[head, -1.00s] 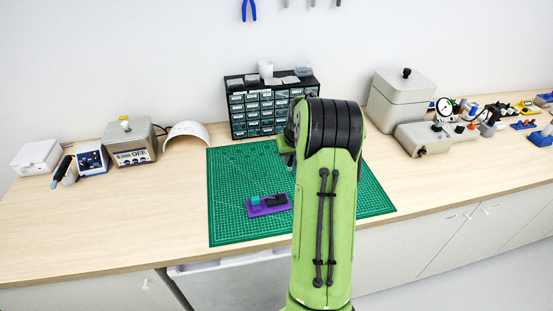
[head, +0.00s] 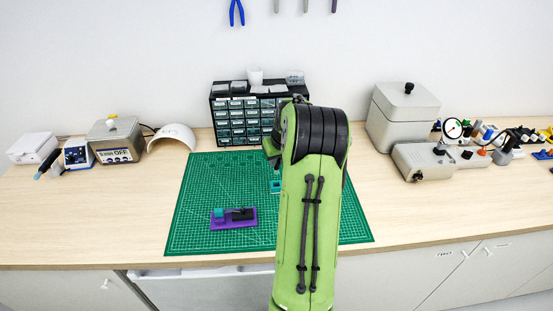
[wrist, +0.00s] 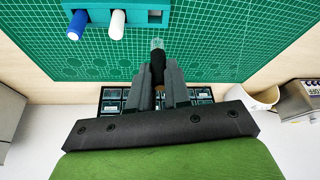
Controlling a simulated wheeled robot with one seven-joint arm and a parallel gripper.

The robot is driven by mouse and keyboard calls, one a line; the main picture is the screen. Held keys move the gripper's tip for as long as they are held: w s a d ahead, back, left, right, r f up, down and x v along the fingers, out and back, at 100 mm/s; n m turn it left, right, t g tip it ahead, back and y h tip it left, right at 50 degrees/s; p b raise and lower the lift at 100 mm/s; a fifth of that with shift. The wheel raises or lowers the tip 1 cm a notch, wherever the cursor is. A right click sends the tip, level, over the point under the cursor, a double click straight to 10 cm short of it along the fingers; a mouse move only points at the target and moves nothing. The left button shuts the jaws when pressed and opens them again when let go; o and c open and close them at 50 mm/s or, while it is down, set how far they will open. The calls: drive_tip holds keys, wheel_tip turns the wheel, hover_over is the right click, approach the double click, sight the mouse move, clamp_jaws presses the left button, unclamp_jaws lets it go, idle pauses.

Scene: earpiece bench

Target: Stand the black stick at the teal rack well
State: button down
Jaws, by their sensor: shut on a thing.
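In the wrist view my gripper (wrist: 160,78) is shut on the black stick (wrist: 158,62), which has a clear, pale tip pointing away from the jaws. The teal rack (wrist: 135,22) lies ahead on the green mat, at the top of the wrist view. A blue stick (wrist: 76,25) and a white stick (wrist: 117,24) stand in it. A square well (wrist: 155,16) at its right part looks empty. The stick's tip appears apart from the rack, just short of that well in the picture. In the head view my arm hides the gripper and most of the teal rack (head: 275,187).
A purple plate (head: 232,225) with teal and black blocks sits on the green cutting mat (head: 200,180). A dark drawer cabinet (head: 237,128) stands behind the mat. Grey boxes (head: 400,110) are to the right. Bare bench lies on both sides of the mat.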

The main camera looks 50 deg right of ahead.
sight(278, 173)
drive_tip(key=shift+f+b, duration=2.55)
drive_tip(key=shift+f, duration=0.95)
drive_tip(key=shift+f, duration=0.3)
drive_tip(key=c, duration=1)
unclamp_jaws()
drive_tip(key=p+v, duration=0.2)
drive_tip(key=v, duration=1.3)
drive_tip(key=shift+r, duration=0.4)
